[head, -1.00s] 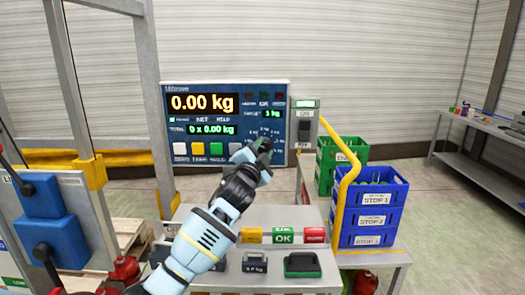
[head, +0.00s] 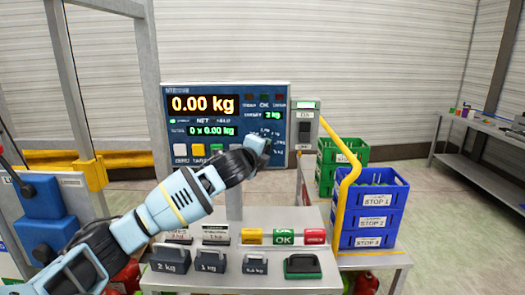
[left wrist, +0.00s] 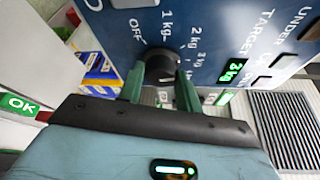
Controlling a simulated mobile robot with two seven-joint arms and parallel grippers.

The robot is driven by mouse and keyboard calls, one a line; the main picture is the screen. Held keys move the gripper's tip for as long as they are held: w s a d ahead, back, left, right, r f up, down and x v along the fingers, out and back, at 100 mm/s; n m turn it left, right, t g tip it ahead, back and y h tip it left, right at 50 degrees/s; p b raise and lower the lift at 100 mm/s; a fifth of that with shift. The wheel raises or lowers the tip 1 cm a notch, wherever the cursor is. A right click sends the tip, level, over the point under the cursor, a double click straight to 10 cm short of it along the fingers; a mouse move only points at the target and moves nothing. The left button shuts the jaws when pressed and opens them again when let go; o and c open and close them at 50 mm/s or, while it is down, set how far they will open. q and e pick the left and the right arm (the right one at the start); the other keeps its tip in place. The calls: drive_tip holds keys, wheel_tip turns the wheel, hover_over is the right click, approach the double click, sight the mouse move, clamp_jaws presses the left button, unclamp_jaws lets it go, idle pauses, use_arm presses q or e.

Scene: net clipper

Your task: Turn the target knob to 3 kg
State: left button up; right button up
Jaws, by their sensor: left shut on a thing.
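The scale panel (head: 176,160) is a dark blue box with lit displays, above the bench. Its weight display (head: 203,104) reads 0.00 kg. The target knob (left wrist: 160,67) is dark and round, beside the printed marks OFF, 1 kg, 2 kg and 3 kg. The green target readout (left wrist: 233,71) shows 3 kg in the left wrist view. My left gripper (left wrist: 161,84) is shut on the knob, with one green finger on each side. In the head view my left gripper (head: 261,144) hides the knob. My right gripper is not in view.
Below the panel stand grey weights (head: 211,260), yellow, green and red blocks (head: 284,236) and a green-based item (head: 302,266). Blue crates (head: 374,220) are stacked to the right behind a yellow rail (head: 337,213). A metal frame post (head: 156,100) stands left of the panel.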

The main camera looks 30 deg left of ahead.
use_arm(q)
drive_tip(key=shift+a+r+m+g+y, duration=0.35)
drive_tip(key=shift+r+m, duration=0.25)
drive_tip(key=shift+m, duration=0.3)
drive_tip(key=o, duration=0.8)
drive_tip(key=shift+w+d, duration=0.1)
drive_tip(key=shift+o, duration=0.7)
drive_tip(key=shift+f, duration=0.1)
drive_tip(key=f+v, duration=0.1)
drive_tip(key=v, duration=0.6)
drive_tip(key=shift+r, duration=0.3)
